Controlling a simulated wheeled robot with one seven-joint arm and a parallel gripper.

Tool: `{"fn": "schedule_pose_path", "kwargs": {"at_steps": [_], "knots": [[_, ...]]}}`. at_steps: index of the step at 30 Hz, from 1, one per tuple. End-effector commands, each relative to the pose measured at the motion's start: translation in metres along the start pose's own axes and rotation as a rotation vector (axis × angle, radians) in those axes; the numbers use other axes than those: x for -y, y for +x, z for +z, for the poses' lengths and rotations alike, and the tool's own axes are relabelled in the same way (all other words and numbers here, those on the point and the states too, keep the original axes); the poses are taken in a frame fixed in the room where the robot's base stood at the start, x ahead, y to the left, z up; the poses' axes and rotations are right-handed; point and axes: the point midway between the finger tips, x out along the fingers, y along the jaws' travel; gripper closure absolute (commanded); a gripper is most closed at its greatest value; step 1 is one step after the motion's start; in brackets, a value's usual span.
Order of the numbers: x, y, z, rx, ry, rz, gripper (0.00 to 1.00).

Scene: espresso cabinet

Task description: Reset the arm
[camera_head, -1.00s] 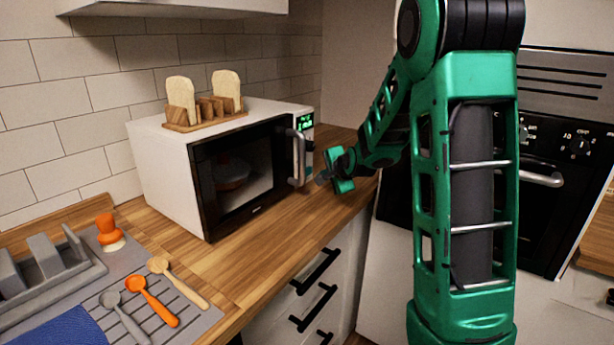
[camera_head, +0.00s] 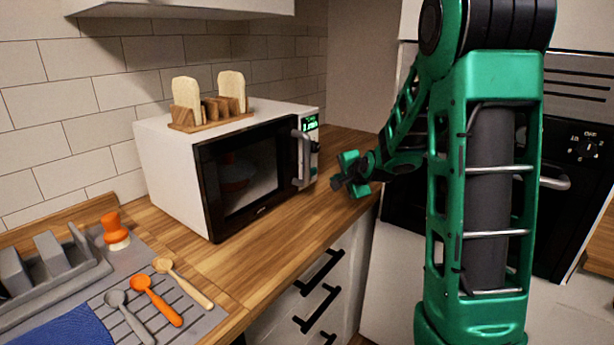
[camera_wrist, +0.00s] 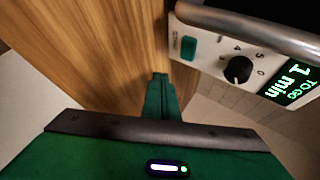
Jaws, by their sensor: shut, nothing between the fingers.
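My green arm rises at the right of the head view and bends down to my gripper (camera_head: 340,184). The gripper is over the wooden counter, just right of the microwave's front and apart from its handle. In the wrist view my gripper (camera_wrist: 160,78) has its green fingers together with nothing between them. The white microwave (camera_head: 165,170) stands on the counter with its dark door closed. Its handle (camera_wrist: 255,28), dial (camera_wrist: 238,69) and green button (camera_wrist: 188,48) show close to the gripper. Its display (camera_wrist: 293,84) is lit and reads "1 min".
A wooden toast rack (camera_head: 212,118) with two bread slices stands on the microwave. A grey drying mat (camera_head: 205,322) with several spoons and an orange-handled brush (camera_head: 113,228) lies at left. Drawers with black handles (camera_head: 318,272) are below the counter; an oven (camera_head: 570,215) is at right.

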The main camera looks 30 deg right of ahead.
Motion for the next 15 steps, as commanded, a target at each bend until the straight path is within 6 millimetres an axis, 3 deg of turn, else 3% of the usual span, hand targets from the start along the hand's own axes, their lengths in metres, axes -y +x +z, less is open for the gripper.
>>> {"fn": "schedule_pose_path", "kwargs": {"at_steps": [8, 11, 15], "knots": [[-0.002, -0.004, 0.0, 0.0, -0.016, 0.011, 1.0], [-0.011, -0.018, 0.002, 0.004, -0.08, 0.06, 1.0], [-0.041, -0.062, 0.005, 0.029, -0.258, 0.202, 1.0]]}}
